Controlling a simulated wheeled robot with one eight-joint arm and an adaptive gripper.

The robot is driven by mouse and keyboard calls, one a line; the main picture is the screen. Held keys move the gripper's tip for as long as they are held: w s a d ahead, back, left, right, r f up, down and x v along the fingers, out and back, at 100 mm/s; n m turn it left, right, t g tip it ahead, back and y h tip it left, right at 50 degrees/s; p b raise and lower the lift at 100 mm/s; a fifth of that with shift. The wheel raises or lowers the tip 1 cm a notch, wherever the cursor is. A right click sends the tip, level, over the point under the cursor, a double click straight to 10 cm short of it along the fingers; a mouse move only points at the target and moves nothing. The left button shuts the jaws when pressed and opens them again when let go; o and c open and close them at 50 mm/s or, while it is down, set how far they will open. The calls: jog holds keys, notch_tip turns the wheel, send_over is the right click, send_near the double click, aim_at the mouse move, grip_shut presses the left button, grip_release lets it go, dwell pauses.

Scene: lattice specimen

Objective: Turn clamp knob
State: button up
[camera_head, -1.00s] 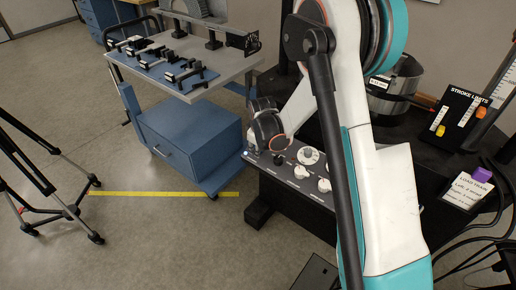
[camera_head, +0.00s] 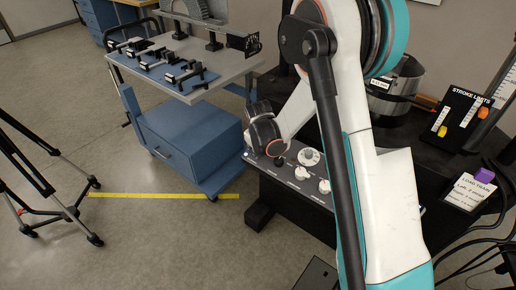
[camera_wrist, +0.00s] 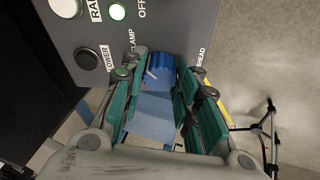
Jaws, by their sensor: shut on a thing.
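The blue clamp knob (camera_wrist: 161,66), with a white pointer line, shows between my fingers in the wrist view. It sits at the edge of the grey control panel (camera_wrist: 90,30), close to the CLAMP label. My gripper (camera_wrist: 160,82) has its teal fingers on both sides of the knob and is shut on it. The fingers partly cover the knob's sides. In the head view my wrist (camera_head: 264,128) is over the panel's left end, and the knob and fingertips are hidden behind it.
White dials (camera_head: 309,157) and a black button (camera_wrist: 88,58) are beside the gripped knob. A blue cart (camera_head: 190,135) with tools on top stands just left of the panel. A tripod (camera_head: 50,190) stands at far left.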

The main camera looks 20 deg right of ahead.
jog(key=o, duration=1.1)
jog(key=v, duration=1.2)
